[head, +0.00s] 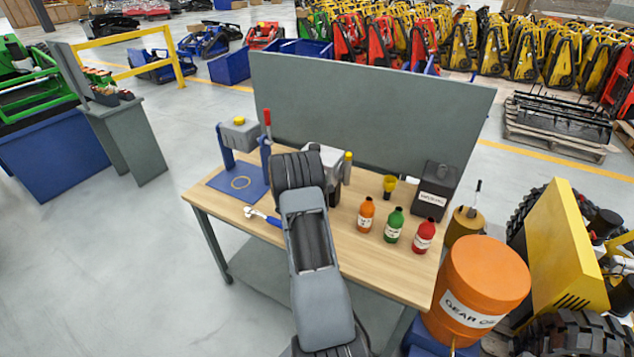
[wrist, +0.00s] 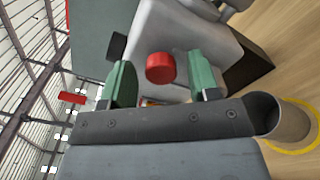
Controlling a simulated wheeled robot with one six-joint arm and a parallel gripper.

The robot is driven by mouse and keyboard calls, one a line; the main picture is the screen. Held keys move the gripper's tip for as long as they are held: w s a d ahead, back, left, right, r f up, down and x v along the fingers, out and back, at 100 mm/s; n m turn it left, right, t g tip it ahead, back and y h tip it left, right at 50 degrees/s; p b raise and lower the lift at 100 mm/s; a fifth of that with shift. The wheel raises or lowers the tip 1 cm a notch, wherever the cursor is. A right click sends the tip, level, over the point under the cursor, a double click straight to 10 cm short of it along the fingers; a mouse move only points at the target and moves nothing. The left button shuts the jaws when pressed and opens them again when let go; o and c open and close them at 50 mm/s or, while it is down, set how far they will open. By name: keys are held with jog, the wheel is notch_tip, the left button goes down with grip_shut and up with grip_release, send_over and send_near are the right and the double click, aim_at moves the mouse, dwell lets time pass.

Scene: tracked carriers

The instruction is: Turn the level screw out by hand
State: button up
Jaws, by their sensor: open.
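In the wrist view a round red screw head (wrist: 160,68), which looks like the level screw, sticks out of a grey housing (wrist: 185,28). My gripper (wrist: 163,80) is open, with one green fingertip on each side of the red head in the picture. A gap shows between the head and each finger, and I cannot tell how deep the head lies between them. In the head view the grey housing (head: 326,158) stands on the bench, partly behind my arm. My fingers and the red head are hidden there.
A hammer (head: 262,216) and a blue stand (head: 226,159) are left. A grey panel (head: 370,105) rises behind.

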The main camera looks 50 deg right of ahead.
jog(key=m+b, duration=0.1)
jog(key=m, duration=0.1)
jog(key=f+m+b, duration=0.1)
jog(key=m, duration=0.1)
jog(key=shift+b, duration=0.35)
jog(key=shift+r+m+b, duration=0.25)
jog(key=shift+m+b, duration=0.2)
jog(key=shift+m, duration=0.55)
jog(key=m+b, duration=0.1)
jog(key=b, duration=0.1)
jog(key=m+b, duration=0.2)
jog(key=shift+f, duration=0.4)
jog(key=m+b, duration=0.3)
jog(key=m, duration=0.1)
jog(key=shift+r, duration=0.1)
jog(key=m, duration=0.1)
jog(key=m+b, duration=0.1)
jog(key=shift+r+m, duration=0.3)
jog(key=m+b, duration=0.1)
jog(key=b, duration=0.1)
jog(key=m+b, duration=0.2)
jog(key=shift+f, duration=0.35)
jog(key=shift+m+b, duration=1.1)
jog(key=shift+b, duration=0.05)
jog(key=m+b, duration=0.2)
jog(key=m, duration=0.1)
jog(key=shift+r+b, duration=0.15)
jog(key=shift+b, duration=0.2)
jog(key=shift+r+m, duration=0.35)
jog(key=shift+m, duration=0.45)
